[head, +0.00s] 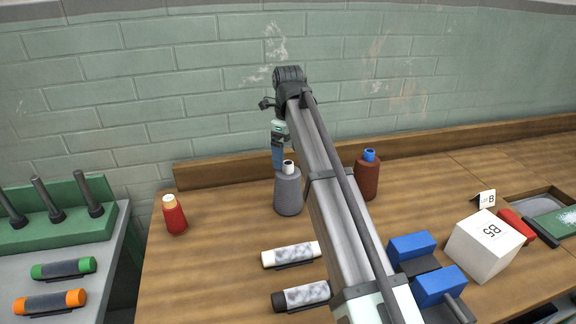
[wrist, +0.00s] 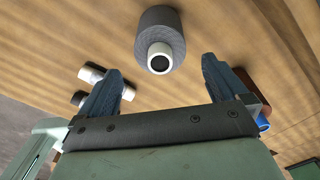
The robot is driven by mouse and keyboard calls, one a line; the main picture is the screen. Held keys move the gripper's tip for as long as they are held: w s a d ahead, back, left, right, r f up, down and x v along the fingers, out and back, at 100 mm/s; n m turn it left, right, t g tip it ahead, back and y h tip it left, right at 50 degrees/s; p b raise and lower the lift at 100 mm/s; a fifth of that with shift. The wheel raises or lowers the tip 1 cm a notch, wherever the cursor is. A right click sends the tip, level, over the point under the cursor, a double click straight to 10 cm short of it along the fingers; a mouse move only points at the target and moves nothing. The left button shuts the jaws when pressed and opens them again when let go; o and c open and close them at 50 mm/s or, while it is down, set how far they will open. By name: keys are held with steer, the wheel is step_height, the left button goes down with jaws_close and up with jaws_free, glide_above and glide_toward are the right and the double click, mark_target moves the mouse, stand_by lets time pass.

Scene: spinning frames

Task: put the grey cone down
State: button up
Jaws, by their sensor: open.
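The grey cone (head: 288,193) stands upright on the wooden bench, with a white tip that has a dark hole. It also shows in the wrist view (wrist: 160,32), at top centre, its tip facing the camera. My gripper (head: 278,158) is just above and left of the cone's tip in the head view. In the wrist view my gripper (wrist: 162,74) has its blue fingers spread wide and nothing between them. The cone is beyond the fingertips, with clear gaps to both. My arm crosses the middle of the head view and hides part of the bench.
A red-brown cone with blue tip (head: 367,176) stands right of the grey one, a red one (head: 174,215) left. Two speckled rolls, white-ended (head: 291,255) and black-ended (head: 301,296), lie in front. A white B5 box (head: 484,246) and blue blocks (head: 411,247) are right.

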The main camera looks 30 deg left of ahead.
steer(key=shift+r, duration=2.25)
